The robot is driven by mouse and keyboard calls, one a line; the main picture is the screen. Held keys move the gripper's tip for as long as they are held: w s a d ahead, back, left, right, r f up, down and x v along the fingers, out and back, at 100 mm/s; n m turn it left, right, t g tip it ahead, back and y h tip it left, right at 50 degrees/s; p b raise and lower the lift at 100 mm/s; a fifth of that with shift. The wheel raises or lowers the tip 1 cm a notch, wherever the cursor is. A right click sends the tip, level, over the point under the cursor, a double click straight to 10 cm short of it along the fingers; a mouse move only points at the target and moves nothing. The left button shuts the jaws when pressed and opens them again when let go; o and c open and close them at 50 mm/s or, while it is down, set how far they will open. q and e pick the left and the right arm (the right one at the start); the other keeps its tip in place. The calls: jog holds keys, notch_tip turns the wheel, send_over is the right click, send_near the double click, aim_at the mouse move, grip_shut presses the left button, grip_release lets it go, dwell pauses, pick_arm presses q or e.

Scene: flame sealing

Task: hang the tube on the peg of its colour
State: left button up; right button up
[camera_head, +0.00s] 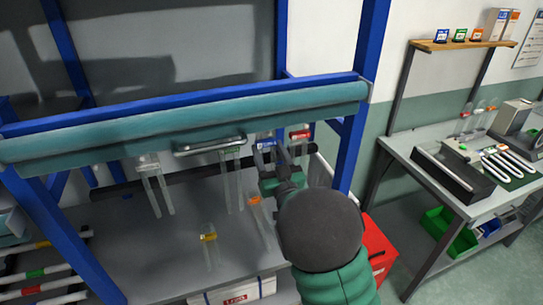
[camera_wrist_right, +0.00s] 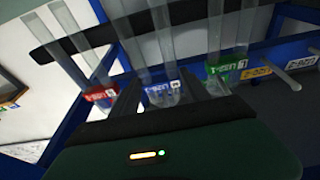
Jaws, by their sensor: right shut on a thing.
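My right gripper (camera_head: 268,172) reaches up to the rack below the teal bar and is shut on a clear tube with a blue label (camera_head: 265,144). In the right wrist view this blue-labelled tube (camera_wrist_right: 161,89) is between my fingers. A red-labelled clear tube (camera_head: 300,135) hangs just right of it; it also shows in the wrist view (camera_wrist_right: 101,94). A green-labelled tube (camera_wrist_right: 226,68) is on the other side in the wrist view. The pegs behind the labels are mostly hidden, and I cannot tell whether the blue tube touches one. My left gripper is out of view.
A teal bar (camera_head: 190,122) crosses the blue frame above the tubes. Another clear tube (camera_head: 157,188) hangs at left. Tubes with yellow (camera_head: 208,238) and orange (camera_head: 255,200) marks are lower down. A red box (camera_head: 377,250) stands right of my arm. A side bench (camera_head: 425,180) is farther right.

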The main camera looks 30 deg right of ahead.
jog(key=shift+a, duration=0.15)
jog(key=shift+d+f, duration=0.1)
jog(key=shift+d, duration=0.15)
jog(key=shift+w+b, duration=0.25)
jog(key=shift+b, duration=0.15)
dwell(0.4)
jog(key=o, duration=1.9)
jog(key=shift+o, duration=0.2)
jog(key=r+b+v, duration=0.1)
jog(key=v, duration=0.8)
jog(key=shift+b, duration=0.3)
dwell(0.4)
